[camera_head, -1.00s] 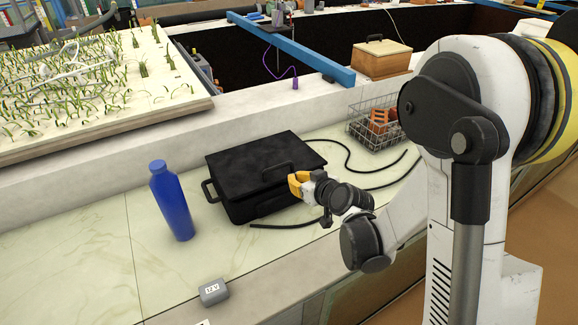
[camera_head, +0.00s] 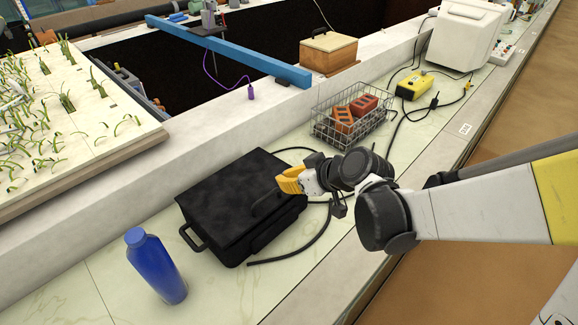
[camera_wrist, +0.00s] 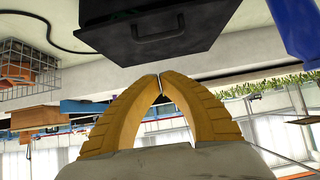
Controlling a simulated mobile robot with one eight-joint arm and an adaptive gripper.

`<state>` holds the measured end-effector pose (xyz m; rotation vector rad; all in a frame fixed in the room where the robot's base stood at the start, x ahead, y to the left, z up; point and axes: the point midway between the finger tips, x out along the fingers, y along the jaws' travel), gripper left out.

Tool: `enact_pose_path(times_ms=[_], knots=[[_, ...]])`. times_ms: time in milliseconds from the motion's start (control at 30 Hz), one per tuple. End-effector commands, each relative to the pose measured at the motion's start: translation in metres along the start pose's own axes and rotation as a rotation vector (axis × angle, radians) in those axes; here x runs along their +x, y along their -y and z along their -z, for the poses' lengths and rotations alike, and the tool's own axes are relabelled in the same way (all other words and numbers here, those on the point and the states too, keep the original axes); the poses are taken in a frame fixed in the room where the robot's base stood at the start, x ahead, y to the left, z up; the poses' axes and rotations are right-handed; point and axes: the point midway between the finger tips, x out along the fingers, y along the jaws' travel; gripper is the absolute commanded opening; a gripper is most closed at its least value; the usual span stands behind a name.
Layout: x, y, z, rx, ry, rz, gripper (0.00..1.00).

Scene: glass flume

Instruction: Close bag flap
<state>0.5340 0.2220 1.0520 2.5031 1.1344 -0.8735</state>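The black bag (camera_head: 232,207) lies on the pale counter, box-shaped, with a carry handle on its left side. Its broad top flap (camera_head: 232,187) lies over the body, nearly flat; I cannot tell whether it is fully down.
A blue bottle (camera_head: 156,266) stands left of the bag. A black cable (camera_head: 310,240) runs on the counter around the bag's front and right. A wire basket (camera_head: 352,118) with orange bricks (camera_head: 364,104) stands behind my gripper. A raised ledge (camera_head: 190,140) runs behind the bag.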

Motion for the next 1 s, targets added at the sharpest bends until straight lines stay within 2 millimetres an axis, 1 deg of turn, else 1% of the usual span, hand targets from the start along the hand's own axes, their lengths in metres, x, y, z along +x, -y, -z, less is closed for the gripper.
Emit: enact_pose_path(times_ms=[33,200,333,367,400,600,1000], knots=[[0.013,0.001,-0.002,-0.001,0.000,0.003,0.00],[0.051,0.000,-0.003,-0.002,0.000,0.001,0.00],[0.077,0.000,-0.003,-0.001,0.000,0.002,0.00],[0.082,0.000,-0.004,0.000,-0.001,0.001,0.00],[0.086,0.000,-0.011,0.001,-0.001,0.000,0.00],[0.101,0.000,-0.026,0.001,-0.001,-0.001,0.00],[0.103,0.000,-0.029,0.002,-0.001,-0.001,0.00]])
